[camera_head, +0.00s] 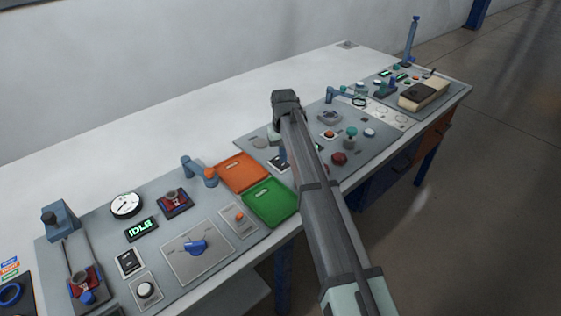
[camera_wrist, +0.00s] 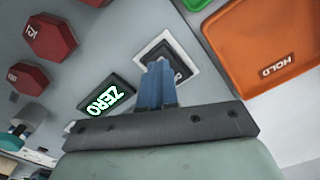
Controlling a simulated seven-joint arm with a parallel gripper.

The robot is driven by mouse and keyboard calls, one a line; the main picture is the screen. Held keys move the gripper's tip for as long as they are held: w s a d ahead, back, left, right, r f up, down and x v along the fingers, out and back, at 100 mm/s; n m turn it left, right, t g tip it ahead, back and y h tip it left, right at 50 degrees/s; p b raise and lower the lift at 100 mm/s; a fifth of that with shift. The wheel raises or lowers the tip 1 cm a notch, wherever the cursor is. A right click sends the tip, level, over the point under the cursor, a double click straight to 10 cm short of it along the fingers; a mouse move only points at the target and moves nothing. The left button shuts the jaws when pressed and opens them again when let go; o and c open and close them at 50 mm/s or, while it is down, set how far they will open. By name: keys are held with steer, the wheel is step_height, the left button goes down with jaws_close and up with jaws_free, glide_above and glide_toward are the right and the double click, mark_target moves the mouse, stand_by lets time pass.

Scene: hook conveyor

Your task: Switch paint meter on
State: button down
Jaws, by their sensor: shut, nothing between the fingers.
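No label reading "paint meter" is legible. In the wrist view, my gripper (camera_wrist: 158,72) is shut, its blue fingers together and empty. They are in front of a black rocker switch on a white-edged plate (camera_wrist: 183,45), hiding much of it; I cannot tell whether they touch it. A lit green "ZERO" display (camera_wrist: 104,98) is beside the switch. In the head view, my gripper (camera_head: 282,157) is mostly hidden by my arm, over the panel right of the orange tray. Another rocker switch (camera_head: 130,262) sits near a lit "IDLE" display (camera_head: 141,229) on the left panel.
The orange "HOLD" tray (camera_wrist: 268,50) is at the right in the wrist view. A green tray (camera_head: 270,203) lies in front of it in the head view. Red hexagonal weights (camera_wrist: 50,37) are at the wrist view's left. A blue knob (camera_head: 196,247) is on the left panel.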

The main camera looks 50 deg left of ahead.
step_height(320, 180, up, 6)
steer(key=shift+f, duration=0.25)
stand_by(0.5)
stand_by(0.4)
